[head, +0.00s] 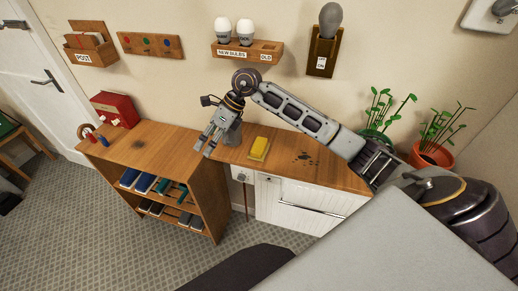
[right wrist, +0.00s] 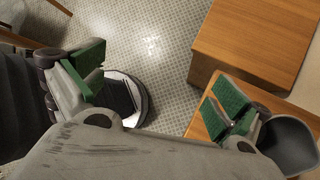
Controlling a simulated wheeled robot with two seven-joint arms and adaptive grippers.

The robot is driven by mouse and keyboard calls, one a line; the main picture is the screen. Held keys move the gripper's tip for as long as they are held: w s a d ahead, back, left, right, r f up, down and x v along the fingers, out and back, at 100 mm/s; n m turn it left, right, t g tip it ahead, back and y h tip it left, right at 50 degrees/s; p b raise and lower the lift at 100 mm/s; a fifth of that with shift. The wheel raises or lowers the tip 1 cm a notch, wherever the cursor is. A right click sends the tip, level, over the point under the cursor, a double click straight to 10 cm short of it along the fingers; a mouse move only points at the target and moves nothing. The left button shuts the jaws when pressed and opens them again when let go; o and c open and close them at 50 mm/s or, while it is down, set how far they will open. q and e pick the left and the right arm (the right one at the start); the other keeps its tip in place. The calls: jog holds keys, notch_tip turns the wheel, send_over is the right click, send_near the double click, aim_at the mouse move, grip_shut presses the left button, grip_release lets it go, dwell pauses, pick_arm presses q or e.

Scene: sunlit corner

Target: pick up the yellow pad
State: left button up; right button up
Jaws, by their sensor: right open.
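The yellow pad (head: 259,147) lies on the wooden top of the white cabinet (head: 268,171), near its front edge, in the head view. My right gripper (head: 204,148) is left of the pad and apart from it, over the gap between the two cabinets. It is open and empty. In the right wrist view its green-padded fingers (right wrist: 160,82) are spread wide, with floor showing between them. The pad does not show in that view. My left gripper is not in view.
A grey cup (head: 233,133) stands close behind my right gripper; it also shows in the right wrist view (right wrist: 291,143). A wooden shelf unit (head: 150,146) with a red box (head: 115,108) is at left. Potted plants (head: 432,154) stand at right. Dark stains mark the top right of the pad.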

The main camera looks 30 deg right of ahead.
jog(key=d+h, duration=0.4)
jog(key=d, duration=0.4)
notch_tip(320, 180, up, 2)
jog(key=m+g+h, duration=0.1)
jog(key=h, duration=0.2)
send_over(259, 144)
jog(key=shift+w, duration=0.15)
jog(key=shift+a+f, duration=0.1)
jog(key=shift+f, duration=0.05)
jog(key=shift+f+p, duration=0.5)
jog(key=shift+f, duration=3.7)
jog(key=shift+f, duration=0.15)
jog(key=shift+s+f+p, duration=0.15)
jog(key=shift+f+p, duration=0.2)
jog(key=shift+f, duration=0.35)
jog(key=shift+s+f+p, duration=0.15)
jog(key=shift+f+p, duration=0.15)
jog(key=shift+f, duration=1.45)
